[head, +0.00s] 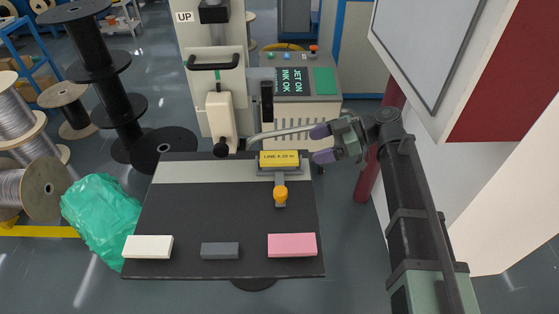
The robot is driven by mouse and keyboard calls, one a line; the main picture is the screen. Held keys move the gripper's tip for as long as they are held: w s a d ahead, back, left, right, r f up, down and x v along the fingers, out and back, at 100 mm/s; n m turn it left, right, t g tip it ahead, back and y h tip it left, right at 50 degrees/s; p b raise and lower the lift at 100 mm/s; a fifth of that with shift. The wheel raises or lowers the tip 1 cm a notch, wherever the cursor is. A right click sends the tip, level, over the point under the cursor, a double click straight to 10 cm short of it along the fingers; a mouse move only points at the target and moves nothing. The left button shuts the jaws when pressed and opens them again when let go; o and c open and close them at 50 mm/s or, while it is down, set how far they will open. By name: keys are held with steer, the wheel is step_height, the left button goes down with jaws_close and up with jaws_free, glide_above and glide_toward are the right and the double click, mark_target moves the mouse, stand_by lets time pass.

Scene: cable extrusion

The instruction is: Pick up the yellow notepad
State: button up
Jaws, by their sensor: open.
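The only yellow block-shaped thing I see is a panel (280,158) lettered "LINE 4.20 m" or similar, set in a grey holder near the back right of the dark table (220,215). I cannot tell that it is a notepad. Along the table's front edge lie three flat blocks: a white one (148,247) at left, a dark grey one (220,250) in the middle and a pink one (292,245) at right. My gripper (321,144) is open and empty, its purple fingertips pointing left, just right of the yellow panel and apart from it.
An orange knob (280,194) stands in front of the panel on a grey stem. A machine (219,100) with a black handle and a control box (305,82) stand behind the table. A green bag (100,215) and cable reels are at left. The table's middle left is clear.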

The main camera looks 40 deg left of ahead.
mark_target(280, 157)
steer(key=b+x, duration=0.2)
steer(key=x, duration=0.3)
steer(key=shift+d+f, duration=0.1)
steer(key=shift+f, duration=0.05)
steer(key=shift+s, duration=0.1)
steer(key=b+x, duration=0.1)
steer(key=x, duration=0.4)
steer(key=shift+a+b, duration=0.3)
